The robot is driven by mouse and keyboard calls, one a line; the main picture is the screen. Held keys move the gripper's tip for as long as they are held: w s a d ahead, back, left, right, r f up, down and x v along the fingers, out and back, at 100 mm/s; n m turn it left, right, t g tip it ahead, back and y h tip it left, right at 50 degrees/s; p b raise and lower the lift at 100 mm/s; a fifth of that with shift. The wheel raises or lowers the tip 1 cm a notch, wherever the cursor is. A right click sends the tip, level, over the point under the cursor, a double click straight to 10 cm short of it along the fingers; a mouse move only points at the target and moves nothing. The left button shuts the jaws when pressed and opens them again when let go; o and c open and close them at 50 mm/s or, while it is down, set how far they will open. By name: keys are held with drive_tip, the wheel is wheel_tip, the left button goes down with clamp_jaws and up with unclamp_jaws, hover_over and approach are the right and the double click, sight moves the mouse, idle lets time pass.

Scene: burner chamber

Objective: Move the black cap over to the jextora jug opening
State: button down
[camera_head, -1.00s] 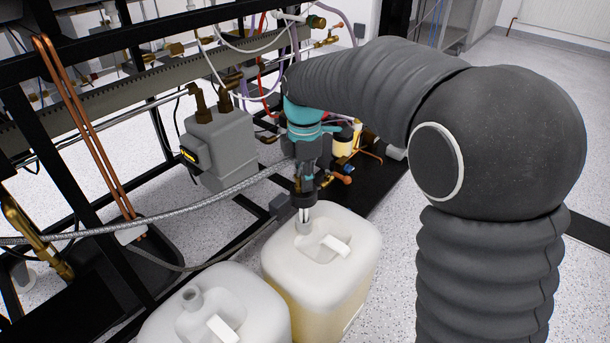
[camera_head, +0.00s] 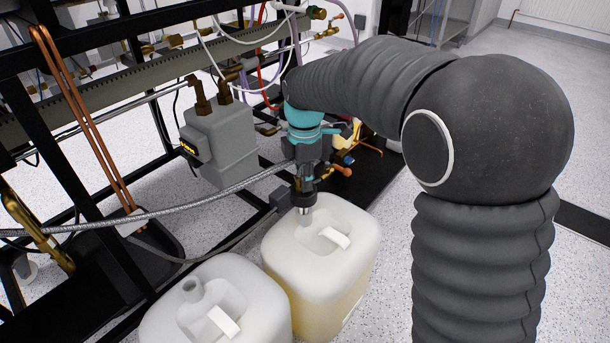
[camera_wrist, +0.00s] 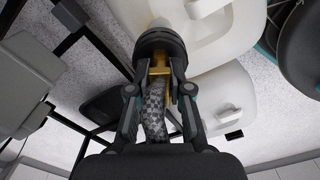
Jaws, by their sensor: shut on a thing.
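The black cap (camera_wrist: 160,42) is a round dark cap on a brass fitting (camera_wrist: 160,70) at the end of a braided hose (camera_wrist: 153,110), in the wrist view. My gripper (camera_wrist: 160,85) is shut on the brass fitting, with a finger on each side. In the head view my gripper (camera_head: 305,178) points down, and the cap (camera_head: 304,200) sits at the opening of the back white jug (camera_head: 320,268). I cannot tell whether cap and neck touch. A second white jug (camera_head: 260,290) at the front left has a bare open neck (camera_head: 191,288). No label shows which is jextora.
A grey box with brass fittings (camera_head: 218,145) stands left of my gripper. The braided hose (camera_head: 190,207) runs left across the black frame (camera_head: 95,215). Copper pipes (camera_head: 80,115) rise on the left. Speckled floor is open at the right.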

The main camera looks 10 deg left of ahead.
sight(305, 195)
drive_tip(key=shift+f, duration=2.75)
drive_tip(key=c, duration=1)
unclamp_jaws()
